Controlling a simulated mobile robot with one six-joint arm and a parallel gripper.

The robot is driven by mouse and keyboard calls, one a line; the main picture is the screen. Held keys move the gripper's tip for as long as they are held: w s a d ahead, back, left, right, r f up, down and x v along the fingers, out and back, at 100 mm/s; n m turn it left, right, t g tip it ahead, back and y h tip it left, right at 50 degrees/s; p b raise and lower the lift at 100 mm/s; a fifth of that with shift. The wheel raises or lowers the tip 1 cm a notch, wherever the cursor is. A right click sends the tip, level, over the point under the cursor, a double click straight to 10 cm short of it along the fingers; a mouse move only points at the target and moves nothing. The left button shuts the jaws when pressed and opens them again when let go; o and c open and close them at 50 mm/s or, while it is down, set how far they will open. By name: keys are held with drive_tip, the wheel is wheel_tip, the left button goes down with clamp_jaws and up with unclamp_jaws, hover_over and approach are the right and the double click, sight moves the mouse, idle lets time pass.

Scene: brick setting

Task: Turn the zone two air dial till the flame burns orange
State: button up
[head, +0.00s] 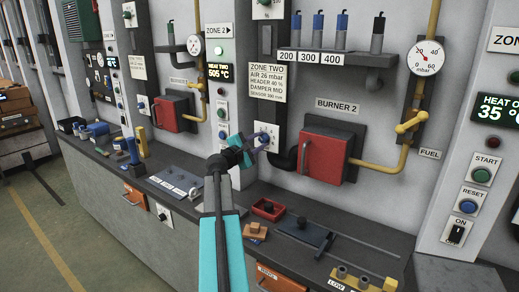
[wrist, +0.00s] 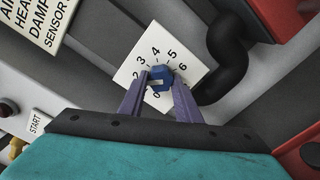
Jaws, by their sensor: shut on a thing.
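The air dial is a blue knob (wrist: 160,76) on a white plate (wrist: 183,52) numbered from 0 to 6, which shows tilted in the wrist view. My gripper (wrist: 158,88) is shut on the knob, with one purple finger on each side. In the head view my gripper (head: 256,144) reaches the dial plate (head: 268,131), below the ZONE TWO card (head: 267,77) and left of the red burner 2 box (head: 325,156). The fingers hide the knob there. A white mark shows on the knob, but its exact setting is hard to tell. I see no flame in either view.
A black elbow pipe (wrist: 228,65) runs close to the right of the dial. A bench (head: 350,227) below holds a red tray (head: 268,209) and a dark flat tool (head: 303,230). Yellow fuel pipe (head: 386,166) and a gauge (head: 426,57) are to the right. A display (head: 219,71) reads 505 °C.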

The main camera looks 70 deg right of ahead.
drive_tip(key=shift+r+m+b, duration=0.1)
drive_tip(key=shift+m+b, duration=0.6)
drive_tip(key=shift+b, duration=0.2)
drive_tip(key=o, duration=1.1)
drive_tip(key=shift+c, duration=0.2)
drive_tip(key=shift+a, duration=0.1)
drive_tip(key=b+v, duration=0.2)
drive_tip(key=v, duration=1.1)
drive_tip(key=shift+a+b, duration=0.3)
drive_tip(key=shift+w, duration=0.15)
